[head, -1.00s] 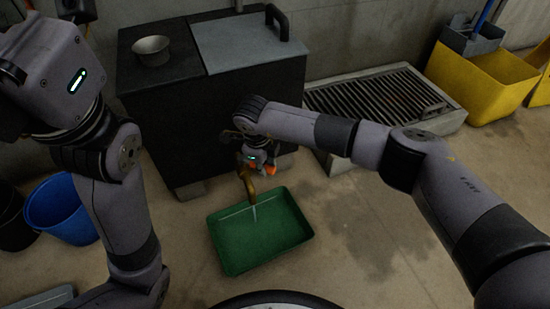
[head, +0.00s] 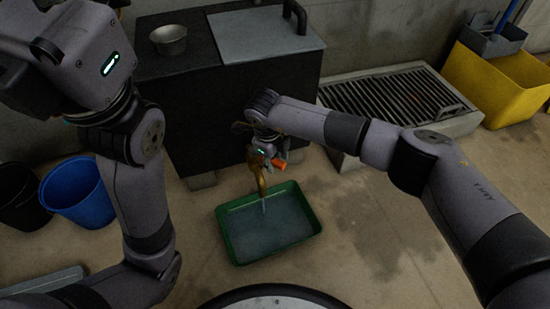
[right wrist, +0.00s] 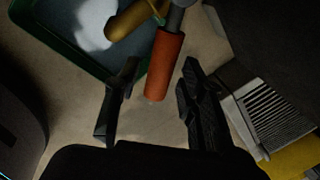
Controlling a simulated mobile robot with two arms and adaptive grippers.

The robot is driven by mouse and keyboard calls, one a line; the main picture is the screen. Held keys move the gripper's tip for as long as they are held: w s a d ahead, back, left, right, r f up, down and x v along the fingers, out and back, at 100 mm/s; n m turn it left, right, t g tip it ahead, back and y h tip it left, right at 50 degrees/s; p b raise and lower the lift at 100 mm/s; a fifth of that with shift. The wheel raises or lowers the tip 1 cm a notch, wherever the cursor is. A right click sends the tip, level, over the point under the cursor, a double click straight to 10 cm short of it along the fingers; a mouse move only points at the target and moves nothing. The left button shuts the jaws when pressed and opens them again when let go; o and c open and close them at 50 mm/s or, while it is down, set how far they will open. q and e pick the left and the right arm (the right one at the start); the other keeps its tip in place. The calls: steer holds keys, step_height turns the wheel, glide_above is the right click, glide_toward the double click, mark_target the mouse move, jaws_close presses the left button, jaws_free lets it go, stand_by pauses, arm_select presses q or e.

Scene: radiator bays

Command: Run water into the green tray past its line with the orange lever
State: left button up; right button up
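The green tray (head: 281,247) sits on the floor below the brass tap (head: 261,180). Grey water (head: 286,220) covers the tray's floor, and a thin stream falls from the spout into it. I cannot make out a line on the tray wall. The orange lever (head: 282,165) sticks out beside the tap. In the right wrist view the orange lever (right wrist: 165,62) lies between the two spread fingers of my right gripper (right wrist: 158,85), with gaps on both sides. My right gripper also shows small at the tap in the head view (head: 275,158). My left gripper is out of view.
A dark counter (head: 210,110) with a metal bowl (head: 168,40) stands behind the tap. A blue bucket (head: 78,192) and a black bucket (head: 25,205) stand left. A floor grate (head: 390,97) and yellow bin (head: 500,85) are right. Floor right of the tray is clear.

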steer(key=shift+r, duration=0.15)
step_height(320, 180, up, 12)
steer(key=s+a, duration=0.1)
steer(key=s, duration=0.1)
steer(key=shift+f, duration=0.25)
steer(key=shift+a, duration=0.1)
stand_by(0.4)
